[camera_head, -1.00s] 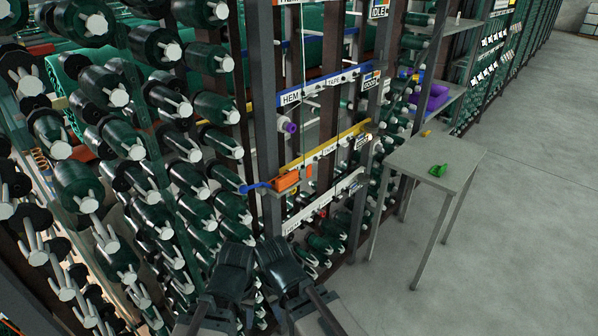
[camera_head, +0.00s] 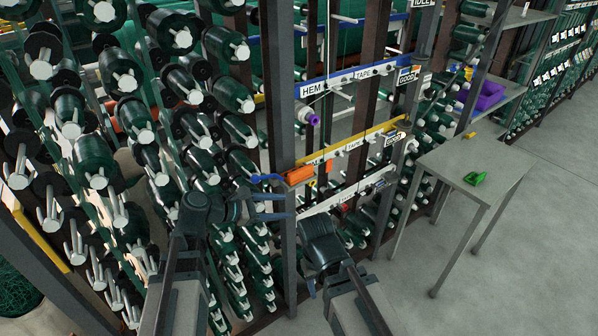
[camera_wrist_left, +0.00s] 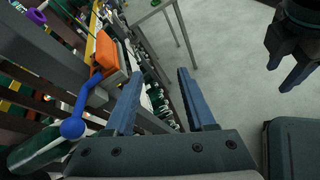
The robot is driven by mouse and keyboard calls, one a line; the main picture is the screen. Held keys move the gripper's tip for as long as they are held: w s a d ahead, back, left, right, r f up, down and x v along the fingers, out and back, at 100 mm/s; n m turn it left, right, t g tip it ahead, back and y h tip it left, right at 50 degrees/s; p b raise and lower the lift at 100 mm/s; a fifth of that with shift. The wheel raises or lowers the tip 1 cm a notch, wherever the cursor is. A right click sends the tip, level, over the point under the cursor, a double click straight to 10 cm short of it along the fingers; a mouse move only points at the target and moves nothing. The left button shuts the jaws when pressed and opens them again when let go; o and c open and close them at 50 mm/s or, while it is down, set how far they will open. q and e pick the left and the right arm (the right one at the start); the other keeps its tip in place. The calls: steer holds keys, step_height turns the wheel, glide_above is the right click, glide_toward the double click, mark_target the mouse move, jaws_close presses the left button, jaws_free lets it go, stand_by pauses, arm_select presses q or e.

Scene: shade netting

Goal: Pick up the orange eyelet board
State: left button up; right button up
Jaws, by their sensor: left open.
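The orange eyelet board (camera_head: 299,175) looks like a small orange block on a ledge at the upright post, in the middle of the head view. It also shows at the upper left of the left wrist view (camera_wrist_left: 107,52). My left gripper (camera_head: 290,205) is open and empty, just below the board in the head view. In the left wrist view its fingers (camera_wrist_left: 159,78) point past the board, which lies left of them, apart. My right gripper (camera_head: 320,242) hangs lower right of the post; its finger gap is unclear.
A blue-handled tool (camera_head: 267,178) lies beside the board, close to my left fingers. Racks of green rolls (camera_head: 95,160) on pegs fill the left. A grey table (camera_head: 455,160) with a green item (camera_head: 475,178) stands right. The floor beyond it is clear.

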arm_select(q)
steer(key=w+a+r+n+t+h, duration=0.1)
steer(key=w+a+r+n+t, duration=0.3)
steer(key=a+r+n, duration=0.15)
steer(key=b, duration=0.1)
glide_toward(301, 170)
steer(key=x, duration=0.5)
steer(key=shift+r, duration=0.3)
steer(key=w+d+f+b, duration=0.2)
steer(key=w+d, duration=0.1)
steer(key=shift+d, duration=0.2)
steer(key=shift+w+d, duration=0.15)
steer(key=shift+d, duration=0.1)
steer(key=shift+r, duration=0.1)
jaws_close()
